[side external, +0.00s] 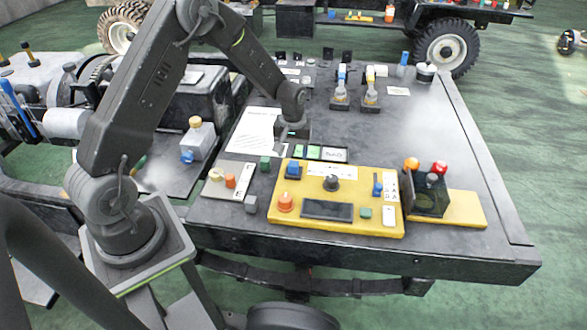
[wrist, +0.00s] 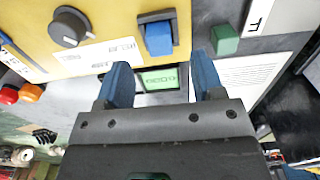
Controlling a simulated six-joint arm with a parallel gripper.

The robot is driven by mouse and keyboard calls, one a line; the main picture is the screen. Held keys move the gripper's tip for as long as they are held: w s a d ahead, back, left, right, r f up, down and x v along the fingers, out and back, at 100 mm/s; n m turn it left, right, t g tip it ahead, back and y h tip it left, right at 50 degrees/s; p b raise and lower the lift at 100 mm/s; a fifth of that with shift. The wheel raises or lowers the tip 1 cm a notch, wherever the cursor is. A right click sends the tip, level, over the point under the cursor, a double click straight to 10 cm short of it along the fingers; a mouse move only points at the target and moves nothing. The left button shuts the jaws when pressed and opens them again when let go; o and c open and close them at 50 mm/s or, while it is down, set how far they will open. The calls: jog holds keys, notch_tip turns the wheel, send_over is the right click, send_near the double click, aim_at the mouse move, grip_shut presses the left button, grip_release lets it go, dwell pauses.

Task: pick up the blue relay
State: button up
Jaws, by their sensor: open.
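A blue block-shaped relay (side external: 293,169) sits at the upper left corner of the yellow panel (side external: 268,216). In the wrist view the blue relay (wrist: 158,38) stands by the panel's edge, beyond my fingertips and roughly centred between them. My gripper (wrist: 161,75) is open and empty, its two blue fingers spread over a small green-lit display (wrist: 160,80). In the side view my gripper (side external: 284,143) hangs just behind the relay, apart from it; its fingers are small and partly hidden there.
A green block (wrist: 225,40) stands close beside the relay. A black knob (wrist: 70,27) is on the panel, with an orange knob (side external: 286,201) and a dark screen (side external: 327,210). A white sheet (side external: 254,131) lies behind.

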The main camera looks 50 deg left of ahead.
aim_at(293, 163)
jog(key=shift+w+a+f, duration=0.1)
jog(key=shift+f, duration=1.45)
jog(key=shift+w+a+f, duration=0.1)
jog(key=shift+f, duration=1.45)
jog(key=c, duration=1.1)
jog(key=shift+r, duration=0.1)
